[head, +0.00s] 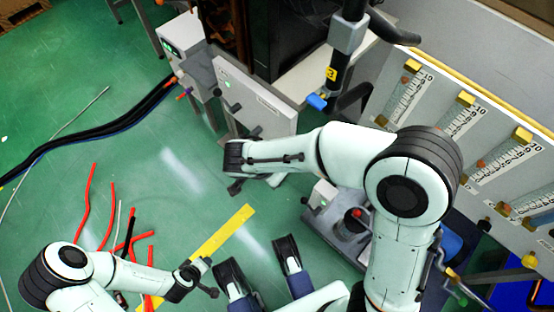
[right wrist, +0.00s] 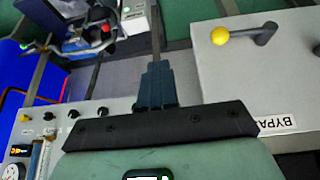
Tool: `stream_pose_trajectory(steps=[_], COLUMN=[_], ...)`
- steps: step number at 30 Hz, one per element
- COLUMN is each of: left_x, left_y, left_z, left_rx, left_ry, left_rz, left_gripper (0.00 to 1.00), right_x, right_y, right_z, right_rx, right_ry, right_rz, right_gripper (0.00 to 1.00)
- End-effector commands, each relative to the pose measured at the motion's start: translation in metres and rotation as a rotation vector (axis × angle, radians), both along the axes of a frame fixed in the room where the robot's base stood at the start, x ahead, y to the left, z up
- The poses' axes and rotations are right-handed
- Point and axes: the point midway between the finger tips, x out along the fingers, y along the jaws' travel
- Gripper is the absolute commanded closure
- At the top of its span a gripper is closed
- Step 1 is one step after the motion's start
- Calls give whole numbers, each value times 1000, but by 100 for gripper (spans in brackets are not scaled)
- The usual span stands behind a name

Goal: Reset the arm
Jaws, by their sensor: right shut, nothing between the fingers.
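My right arm reaches in from the lower right of the head view, its forearm stretched left to a black wrist end. Its gripper (head: 236,185) is small and partly hidden there, in front of a grey cabinet. In the right wrist view my right gripper (right wrist: 156,75) shows dark blue fingers together and nothing held. My left arm lies at the lower left over the floor. Its gripper end (head: 208,278) is dark and small, and I cannot tell its opening. Two dark blue parts with black tips stand apart at the bottom centre; I cannot tell whether they belong to an arm.
A cart with a red button (head: 355,218) is under my right arm. A grey flowmeter panel (head: 480,185) fills the right side. A yellow knob (right wrist: 220,36) on a panel marked BYPA shows in the wrist view.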

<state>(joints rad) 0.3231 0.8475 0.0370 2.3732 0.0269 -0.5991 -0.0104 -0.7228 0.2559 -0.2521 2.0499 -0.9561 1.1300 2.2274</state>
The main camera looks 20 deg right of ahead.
Motion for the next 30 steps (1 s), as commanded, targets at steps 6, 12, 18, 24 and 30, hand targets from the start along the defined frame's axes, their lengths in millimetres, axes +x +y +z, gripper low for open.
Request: stream_pose_trajectory(steps=[6, 12, 18, 24, 30], left_x=[-1, -1, -1, -1, -1], left_y=[-1, 0, 0, 0, 0], left_z=[0, 0, 0, 0, 0], left_rx=[-1, -1, -1, -1, -1], left_ry=[2, 3, 3, 2, 2], left_rz=[-1, -1, -1, -1, -1], left_gripper=[57, 57, 57, 57, 57], right_x=[-1, -1, -1, -16, -51], right_y=[0, 0, 0, 11, 37], right_z=[0, 0, -2, -58, -159], right_rx=[0, 0, 2, 127, 464], right_ry=[0, 0, 6, 176, 344], right_rz=[0, 1, 4, 153, 442], right_gripper=[100, 100, 100, 100, 100])
